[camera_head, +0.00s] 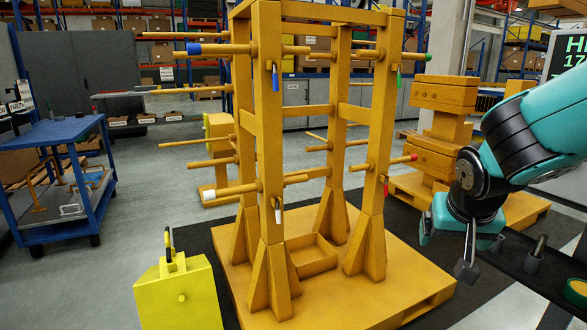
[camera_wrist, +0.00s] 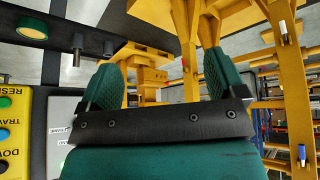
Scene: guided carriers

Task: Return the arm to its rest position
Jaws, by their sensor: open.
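My arm (camera_head: 555,115) reaches in from the right edge of the head view, teal with black joints. My gripper (camera_head: 447,248) hangs at its end, right of the orange frame and apart from it. In the wrist view my gripper (camera_wrist: 160,78) shows two green finger pads spread wide on a black bar. The jaws are open and nothing is between them. The orange frame (camera_head: 267,130) stands upright on an orange base, with pegs sticking out from its posts. Some pegs have blue, green, red or white tips.
A yellow block (camera_head: 180,297) stands at the frame's lower left. A blue cart (camera_head: 55,130) is at the far left. Orange stacked blocks (camera_head: 440,120) stand behind my gripper. A dark ledge with knobs (camera_head: 537,255) lies at lower right. A yellow button panel (camera_wrist: 14,130) shows in the wrist view.

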